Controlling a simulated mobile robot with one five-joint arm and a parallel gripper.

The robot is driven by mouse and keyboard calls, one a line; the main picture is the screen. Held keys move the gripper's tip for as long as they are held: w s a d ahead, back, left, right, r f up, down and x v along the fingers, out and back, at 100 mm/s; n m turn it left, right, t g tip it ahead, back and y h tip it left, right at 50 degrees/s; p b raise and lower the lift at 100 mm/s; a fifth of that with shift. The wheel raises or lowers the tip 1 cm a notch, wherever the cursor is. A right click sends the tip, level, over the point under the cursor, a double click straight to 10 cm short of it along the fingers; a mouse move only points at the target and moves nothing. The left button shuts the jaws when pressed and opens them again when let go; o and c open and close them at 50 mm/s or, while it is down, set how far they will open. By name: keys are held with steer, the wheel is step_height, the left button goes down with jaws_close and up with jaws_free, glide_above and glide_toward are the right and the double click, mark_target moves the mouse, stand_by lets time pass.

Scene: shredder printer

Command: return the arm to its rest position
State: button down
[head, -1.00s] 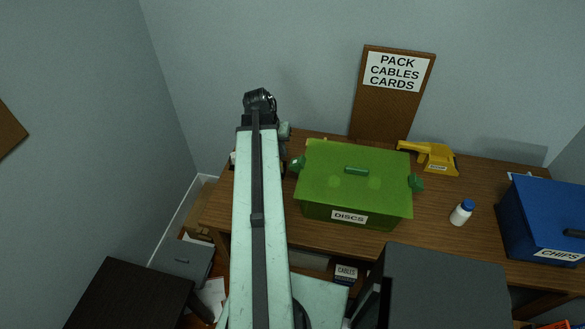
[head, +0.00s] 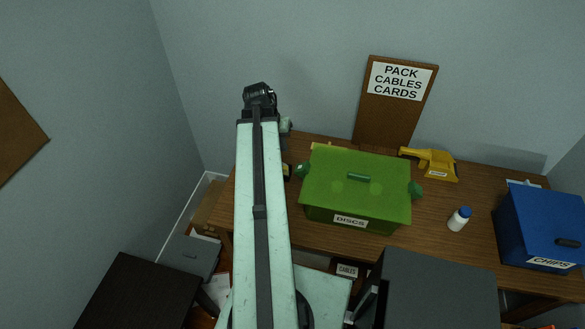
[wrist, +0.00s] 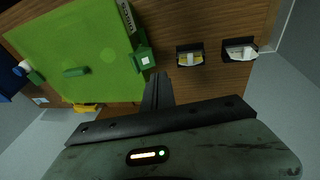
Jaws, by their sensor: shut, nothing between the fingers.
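My arm stretches forward up the middle-left of the head view, over the left end of the wooden desk (head: 300,246). Its dark end (head: 260,98) shows against the wall, and the fingers are hidden there. In the wrist view my gripper (wrist: 158,78) has its dark fingers together with nothing between them. It is above the desk, close in the picture to the green handle (wrist: 143,59) on the side of the green DISCS box (wrist: 75,55). Whether they touch cannot be told.
Right of my arm stand the green DISCS box (head: 356,190), a white bottle (head: 459,219), a yellow tool (head: 432,163) and the blue CHIPS box (head: 540,228). A dark grey cabinet (head: 440,290) is at front right. A dark table (head: 135,292) is at front left.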

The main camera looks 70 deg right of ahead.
steer(key=w+a+f+n+t+b, duration=0.1)
steer(key=w+a+n, duration=0.3)
steer(key=w+a, duration=0.95)
steer(key=w+a+n+t, duration=0.1)
steer(key=w+a+n, duration=0.3)
steer(key=w+a, duration=0.95)
steer(key=w+a+n+y, duration=0.1)
steer(key=w+a+n, duration=0.1)
steer(key=a, duration=0.7)
steer(key=w+a+f+n, duration=0.1)
steer(key=w+a+n, duration=0.2)
steer(key=a, duration=0.7)
steer(key=w+a+n+y, duration=0.1)
steer(key=w+a+n, duration=0.2)
steer(key=a, duration=0.7)
steer(key=shift+w+f+n+y, duration=0.25)
steer(key=shift+f+n+y, duration=0.05)
steer(key=shift+n, duration=0.2)
